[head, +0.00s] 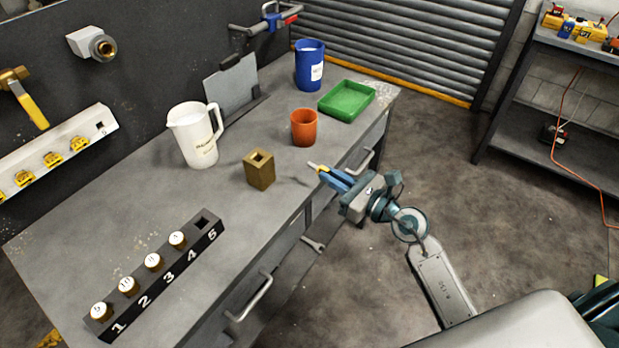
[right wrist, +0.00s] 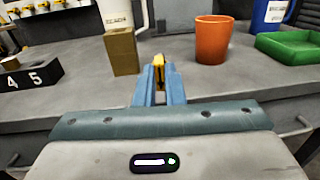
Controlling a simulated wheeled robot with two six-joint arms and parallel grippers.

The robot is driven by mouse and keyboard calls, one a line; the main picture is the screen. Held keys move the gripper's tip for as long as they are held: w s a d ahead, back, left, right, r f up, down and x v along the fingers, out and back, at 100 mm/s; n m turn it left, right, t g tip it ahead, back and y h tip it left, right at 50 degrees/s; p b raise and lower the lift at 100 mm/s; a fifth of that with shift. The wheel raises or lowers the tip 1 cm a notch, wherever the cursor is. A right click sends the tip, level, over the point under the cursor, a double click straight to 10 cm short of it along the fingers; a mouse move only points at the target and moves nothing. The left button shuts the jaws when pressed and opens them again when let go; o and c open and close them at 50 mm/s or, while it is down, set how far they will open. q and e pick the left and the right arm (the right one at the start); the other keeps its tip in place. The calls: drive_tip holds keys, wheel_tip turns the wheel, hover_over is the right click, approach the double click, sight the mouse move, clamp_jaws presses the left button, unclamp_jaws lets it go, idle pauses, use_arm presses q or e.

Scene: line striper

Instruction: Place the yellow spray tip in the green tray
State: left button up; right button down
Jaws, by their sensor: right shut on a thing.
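The yellow spray tip (right wrist: 159,66) is between the blue fingers of my right gripper (right wrist: 157,85) in the right wrist view. In the head view my right gripper (head: 327,173) is shut on it at the front edge of the bench, with a small pale and yellow end (head: 313,165) showing past the fingers. The fingers hide part of the tip. The green tray (head: 347,113) lies at the far right end of the bench, beyond the gripper, and looks empty. It also shows at the right of the right wrist view (right wrist: 290,47). My left gripper is not in view.
An orange cup (head: 304,127) stands between my gripper and the tray. A brass block (head: 259,170), white jug (head: 195,135), blue jug (head: 309,66) and numbered black rack (head: 155,275) stand on the bench. Yellow tips (head: 52,160) sit in a wall rack.

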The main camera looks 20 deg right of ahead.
sight(309, 188)
drive_tip(key=w+a, duration=0.1)
drive_tip(key=a, duration=0.1)
drive_tip(key=w+a, duration=0.2)
drive_tip(key=shift+w+f+p, duration=0.2)
drive_tip(key=shift+w+p, duration=0.05)
drive_tip(key=shift+p, duration=0.15)
drive_tip(key=f, duration=0.3)
drive_tip(key=shift+w+a+f, duration=0.1)
drive_tip(key=shift+w+a, duration=0.05)
drive_tip(key=shift+a, duration=0.05)
drive_tip(key=shift+f, duration=0.2)
drive_tip(key=shift+f+b, duration=0.2)
drive_tip(key=shift+b, duration=0.15)
drive_tip(key=c, duration=1.5)
unclamp_jaws()
drive_tip(key=shift+r, duration=0.1)
